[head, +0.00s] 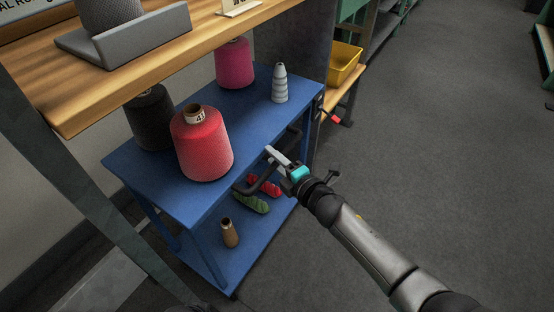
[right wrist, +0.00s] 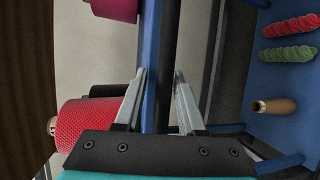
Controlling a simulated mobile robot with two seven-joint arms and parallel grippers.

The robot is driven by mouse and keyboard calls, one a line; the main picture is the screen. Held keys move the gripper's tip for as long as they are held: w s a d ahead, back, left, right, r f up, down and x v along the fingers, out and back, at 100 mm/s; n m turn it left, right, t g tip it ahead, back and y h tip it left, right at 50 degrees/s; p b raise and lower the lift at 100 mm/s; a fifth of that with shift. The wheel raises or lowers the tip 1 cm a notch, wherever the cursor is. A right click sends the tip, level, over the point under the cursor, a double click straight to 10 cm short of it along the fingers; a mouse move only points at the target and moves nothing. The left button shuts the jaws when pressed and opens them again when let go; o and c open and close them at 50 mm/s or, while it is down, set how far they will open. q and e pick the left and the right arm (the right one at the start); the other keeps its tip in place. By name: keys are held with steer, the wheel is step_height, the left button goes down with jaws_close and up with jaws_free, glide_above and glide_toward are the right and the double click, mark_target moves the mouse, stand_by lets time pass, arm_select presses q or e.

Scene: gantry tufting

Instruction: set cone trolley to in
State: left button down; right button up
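The blue cone trolley (head: 255,105) stands partly under a wooden table, its near long side facing the floor on the right. Its top shelf carries a red cone (head: 204,150), a dark cone (head: 150,120), a magenta cone (head: 235,65) and a grey-white stacked cone (head: 280,84). A dark handle (head: 252,188) runs along its near side. My right gripper (head: 270,152) is at this side by the handle. In the right wrist view its fingers (right wrist: 160,73) are apart, with the blue shelf edge showing between them. I cannot tell whether they touch anything. My left gripper is not in view.
The wooden table (head: 190,45) overhangs the trolley's left part and bears a grey stand (head: 125,42). The lower shelf holds a brown spool (head: 229,233) and green and red skeins (head: 250,203). A yellow bin (head: 344,63) is beyond. Floor to the right is clear.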

steer(key=shift+o, duration=0.8)
steer(key=shift+d, duration=0.1)
steer(key=shift+s+d, duration=0.15)
steer(key=shift+s+d, duration=0.15)
steer(key=shift+s, duration=0.05)
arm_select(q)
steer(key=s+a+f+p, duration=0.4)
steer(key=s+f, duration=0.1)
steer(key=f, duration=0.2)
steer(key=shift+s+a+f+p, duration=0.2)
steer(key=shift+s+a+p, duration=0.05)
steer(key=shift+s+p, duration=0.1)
arm_select(e)
steer(key=v, duration=1.4)
steer(key=shift+s, duration=0.25)
steer(key=shift+r, duration=0.1)
